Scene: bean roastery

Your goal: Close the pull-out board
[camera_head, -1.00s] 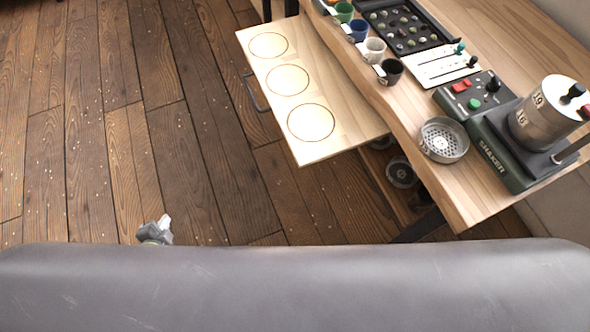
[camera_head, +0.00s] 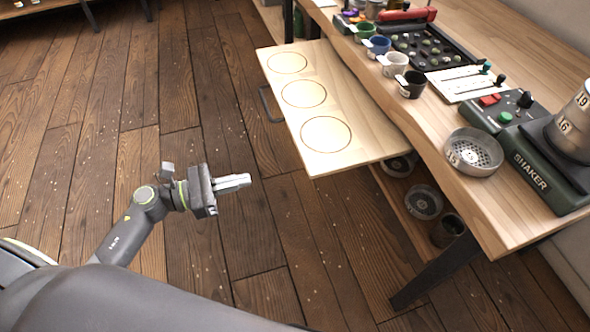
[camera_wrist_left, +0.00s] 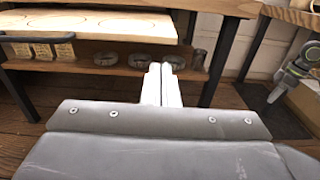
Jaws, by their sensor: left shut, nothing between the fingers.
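The pull-out board (camera_head: 364,143) sticks out from under the left side of the wooden table in the head view. It is pale wood with three ringed circles and a dark handle (camera_head: 270,104) on its outer edge. In the left wrist view the board (camera_wrist_left: 150,27) shows at upper left, with part of its handle (camera_wrist_left: 40,38). My left gripper (camera_head: 246,181) is shut and empty, over the floor to the left of the board's near corner, apart from it. In the wrist view its fingers (camera_wrist_left: 161,85) are together.
The table (camera_head: 462,192) carries cups, a sample tray, a metal sieve (camera_head: 473,152) and a green shaker (camera_head: 548,170). A lower shelf (camera_head: 404,205) holds round metal items. A dark table leg (camera_head: 428,277) stands near the front. The floor left of the board is clear.

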